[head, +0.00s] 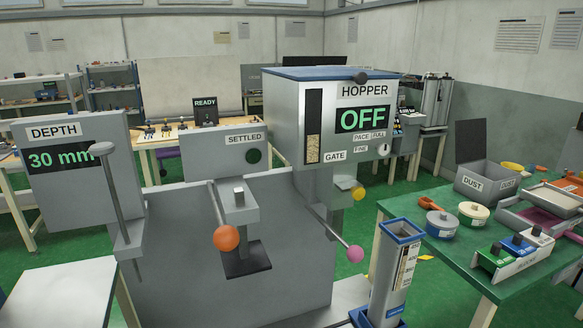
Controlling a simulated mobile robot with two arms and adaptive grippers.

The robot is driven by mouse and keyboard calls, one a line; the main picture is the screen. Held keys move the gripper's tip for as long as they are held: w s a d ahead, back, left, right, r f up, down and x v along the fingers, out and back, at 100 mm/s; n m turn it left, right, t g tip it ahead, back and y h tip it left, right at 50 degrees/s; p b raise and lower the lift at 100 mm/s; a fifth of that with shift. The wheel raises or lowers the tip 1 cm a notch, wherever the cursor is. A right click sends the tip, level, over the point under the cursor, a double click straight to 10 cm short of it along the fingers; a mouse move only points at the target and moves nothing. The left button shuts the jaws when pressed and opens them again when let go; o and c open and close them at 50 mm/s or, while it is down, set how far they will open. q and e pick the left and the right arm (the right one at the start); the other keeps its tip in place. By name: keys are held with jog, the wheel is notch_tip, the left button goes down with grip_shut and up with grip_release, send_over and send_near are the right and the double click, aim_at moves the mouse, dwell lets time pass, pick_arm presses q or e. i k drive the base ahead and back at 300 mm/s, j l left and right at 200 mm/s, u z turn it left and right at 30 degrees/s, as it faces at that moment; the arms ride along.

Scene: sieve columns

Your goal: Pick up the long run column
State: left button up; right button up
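A tall grey square column (390,275) with a blue rim and a blue foot stands upright at the lower right of the middle in the head view. It has a printed scale strip on its right face and a blue label low down. Its top looks open. I cannot read a name on it, so I cannot tell for sure that it is the long run column. Neither of my grippers shows in this view.
The grey hopper machine (285,115) reads OFF, behind the column. Levers with an orange knob (226,238) and a pink knob (355,254) stick out in front. A green table (462,257) at right holds tubs, trays and a dust box (487,180).

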aim_at(400, 242)
jog(key=z, duration=1.05)
